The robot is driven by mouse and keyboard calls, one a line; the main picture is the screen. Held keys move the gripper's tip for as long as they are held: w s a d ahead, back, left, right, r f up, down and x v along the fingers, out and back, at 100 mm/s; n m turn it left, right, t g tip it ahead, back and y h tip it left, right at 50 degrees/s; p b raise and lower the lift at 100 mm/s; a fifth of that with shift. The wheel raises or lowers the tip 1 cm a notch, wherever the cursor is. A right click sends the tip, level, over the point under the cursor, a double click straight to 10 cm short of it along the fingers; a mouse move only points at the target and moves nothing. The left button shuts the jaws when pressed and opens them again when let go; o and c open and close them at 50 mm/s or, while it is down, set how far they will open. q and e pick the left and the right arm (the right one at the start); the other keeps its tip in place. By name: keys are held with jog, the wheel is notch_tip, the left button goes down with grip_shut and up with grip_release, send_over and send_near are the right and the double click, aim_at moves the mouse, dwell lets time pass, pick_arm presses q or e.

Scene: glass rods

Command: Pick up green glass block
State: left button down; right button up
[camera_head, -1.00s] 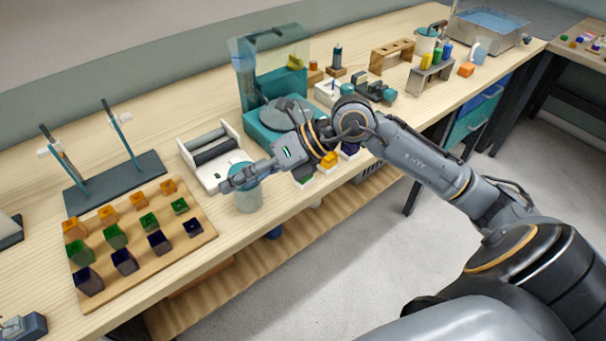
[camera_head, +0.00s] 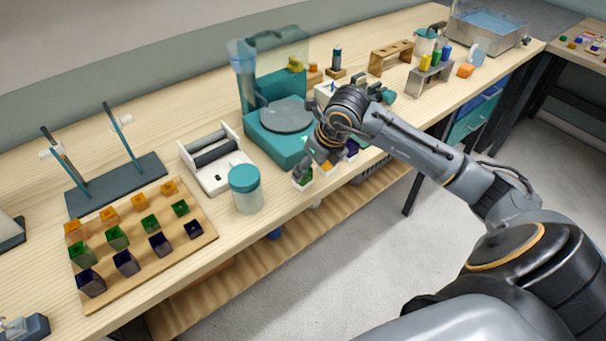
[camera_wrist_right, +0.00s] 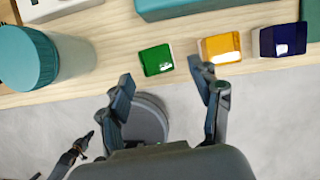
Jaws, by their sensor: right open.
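The green glass block (camera_wrist_right: 156,60) lies near the front edge of the bench. In the wrist view it is clear of both fingers and a little left of the line between them. In the head view the green block is largely hidden behind my right gripper (camera_head: 312,168), which hangs over the bench's front edge. The wrist view shows my right gripper (camera_wrist_right: 165,84) open and empty, its fingers spread apart and their tips just short of the green block. My left gripper is not in the head view.
An orange block (camera_wrist_right: 221,47) and a dark blue block (camera_wrist_right: 278,40) lie to the right of the green one. A teal-lidded jar (camera_head: 245,188) stands to the left. A teal device (camera_head: 275,139) is behind. A wooden board (camera_head: 205,238) holds several coloured blocks.

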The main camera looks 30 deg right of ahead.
jog(key=p+x, duration=0.1)
jog(key=x, duration=0.4)
jog(key=shift+w+a+r+p, duration=0.1)
jog(key=shift+a+p, duration=0.05)
jog(key=shift+p, duration=0.2)
jog(key=shift+w+f, duration=0.15)
jog(key=shift+f, duration=0.1)
grip_shut()
jog(key=shift+r, duration=0.15)
